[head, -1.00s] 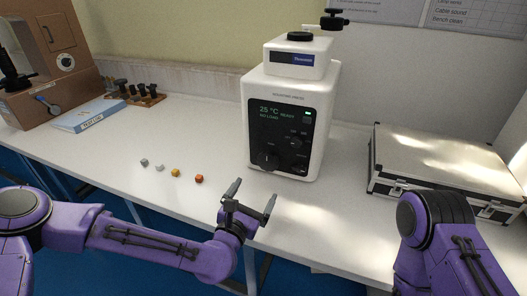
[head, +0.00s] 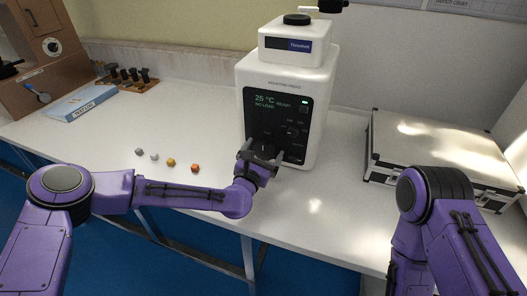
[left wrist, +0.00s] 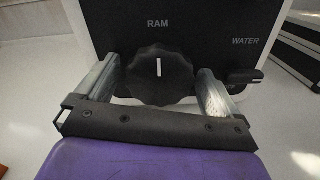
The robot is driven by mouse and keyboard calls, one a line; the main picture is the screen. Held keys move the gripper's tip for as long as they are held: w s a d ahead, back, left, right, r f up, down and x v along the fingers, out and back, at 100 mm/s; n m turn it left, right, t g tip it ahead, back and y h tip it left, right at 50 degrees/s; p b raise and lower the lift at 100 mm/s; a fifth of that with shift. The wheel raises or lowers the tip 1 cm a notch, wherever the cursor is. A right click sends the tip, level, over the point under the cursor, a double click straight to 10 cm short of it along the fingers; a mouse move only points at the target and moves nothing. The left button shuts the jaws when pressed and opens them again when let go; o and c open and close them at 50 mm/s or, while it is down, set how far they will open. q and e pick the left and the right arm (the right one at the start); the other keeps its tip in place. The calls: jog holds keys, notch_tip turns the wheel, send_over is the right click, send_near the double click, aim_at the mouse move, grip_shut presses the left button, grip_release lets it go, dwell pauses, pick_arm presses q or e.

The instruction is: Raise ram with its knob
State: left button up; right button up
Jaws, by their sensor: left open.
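The mounting press (head: 285,75) is a white machine with a black front panel and a small display reading 25 °C, READY, NO LOAD. In the left wrist view its black scalloped ram knob (left wrist: 159,74) sits under the label RAM, with its white mark upright. My left gripper (head: 261,148) is at the lower front of the panel. Its open fingers (left wrist: 158,85) stand on either side of the knob, with a gap visible at each side. In the head view the gripper mostly hides the knob. My right gripper is out of view.
A smaller black WATER knob (left wrist: 244,77) is close to the right finger. A silver case (head: 440,150) stands right of the press.

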pick_arm(q)
jog(key=c, duration=1)
jog(key=shift+f, duration=0.15)
jog(key=shift+f+m+b, duration=0.1)
jog(key=shift+m+b, duration=1.05)
jog(key=shift+m, duration=0.45)
jog(key=shift+m+b, duration=0.7)
jog(key=shift+m, duration=1.1)
